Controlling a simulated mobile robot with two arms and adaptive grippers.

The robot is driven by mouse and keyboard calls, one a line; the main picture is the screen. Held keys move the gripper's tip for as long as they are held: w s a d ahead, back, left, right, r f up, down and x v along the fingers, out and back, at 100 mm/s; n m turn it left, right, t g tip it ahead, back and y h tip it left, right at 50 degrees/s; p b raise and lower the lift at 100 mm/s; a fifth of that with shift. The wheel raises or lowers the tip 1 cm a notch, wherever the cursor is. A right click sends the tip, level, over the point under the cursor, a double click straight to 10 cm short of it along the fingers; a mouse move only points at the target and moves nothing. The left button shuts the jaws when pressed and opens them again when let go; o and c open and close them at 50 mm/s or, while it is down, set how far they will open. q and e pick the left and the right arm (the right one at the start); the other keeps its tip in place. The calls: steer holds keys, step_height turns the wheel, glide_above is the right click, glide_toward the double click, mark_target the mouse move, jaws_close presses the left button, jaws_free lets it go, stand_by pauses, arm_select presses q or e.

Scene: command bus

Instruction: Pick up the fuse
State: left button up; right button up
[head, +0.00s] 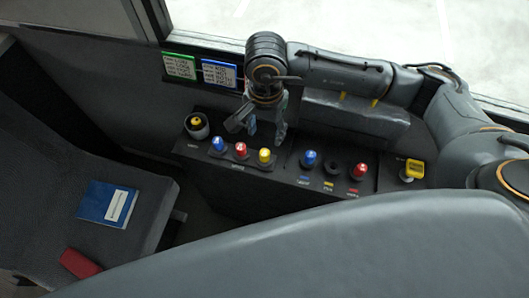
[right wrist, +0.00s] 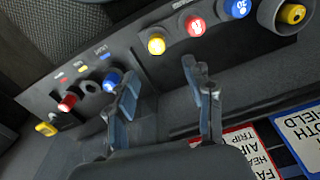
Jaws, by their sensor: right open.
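A black panel carries coloured round-topped plugs; I cannot tell for certain which one the task calls the fuse. Its left group has a blue plug (head: 218,144), a red plug (head: 241,150) and a yellow plug (head: 264,156). Its right group has another blue plug (head: 309,158), an empty dark socket (head: 331,169) and another red plug (head: 360,171). My right gripper (head: 258,130) is open and empty above the left group. In the right wrist view its fingers (right wrist: 161,70) are apart, with the yellow plug (right wrist: 157,44) just beyond them. My left gripper is out of view.
A yellow knob in a round collar (head: 196,124) stands at the panel's left end, and a yellow square switch (head: 413,170) at its right end. Label cards (head: 180,66) stand behind. A blue booklet (head: 108,204) and a red item (head: 80,263) lie on the seat.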

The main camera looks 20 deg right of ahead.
mark_target(265, 152)
step_height(265, 152, down, 4)
steer(key=shift+r, duration=0.15)
steer(key=f, duration=0.3)
steer(key=f+p, duration=0.1)
steer(key=shift+s+a+f, duration=0.15)
steer(key=shift+s+f, duration=0.2)
steer(key=shift+s, duration=0.05)
steer(key=shift+f, duration=0.4)
steer(key=shift+c, duration=0.2)
steer(key=c, duration=0.9)
